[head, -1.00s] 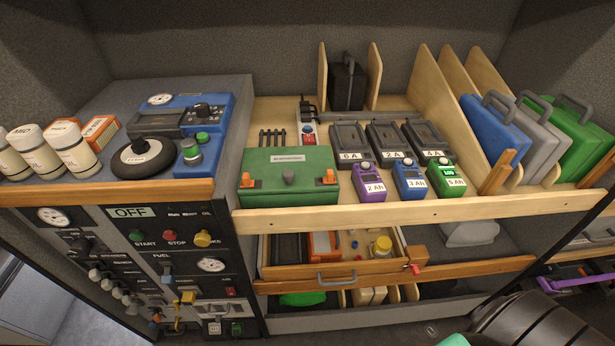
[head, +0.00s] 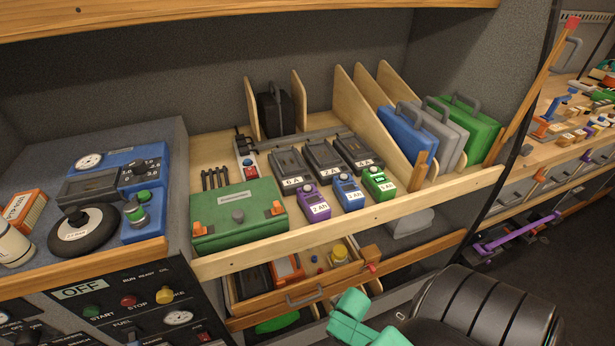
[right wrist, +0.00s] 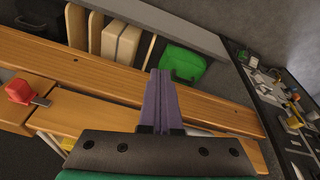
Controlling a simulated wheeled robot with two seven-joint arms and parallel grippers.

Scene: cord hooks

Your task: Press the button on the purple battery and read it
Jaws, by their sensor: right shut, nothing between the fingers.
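The purple battery (head: 314,205) stands on the wooden shelf, left of the blue battery (head: 348,193) and the green battery (head: 379,183). Its white label reads 2 Ah. The small face above the label is too small to read, and I cannot make out its button. My right gripper (right wrist: 160,76) shows in the right wrist view with its purple fingers shut together and empty. It is in front of wooden shelf edges, and no battery shows in that view. In the head view my right arm is at the bottom, below and right of the purple battery. My left gripper is out of view.
Chargers (head: 327,157) stand behind the batteries. A green box (head: 238,217) is to their left, and upright cases (head: 409,133) between wooden dividers are to their right. A front lip (head: 350,224) runs along the shelf. Below is an open drawer (head: 290,295).

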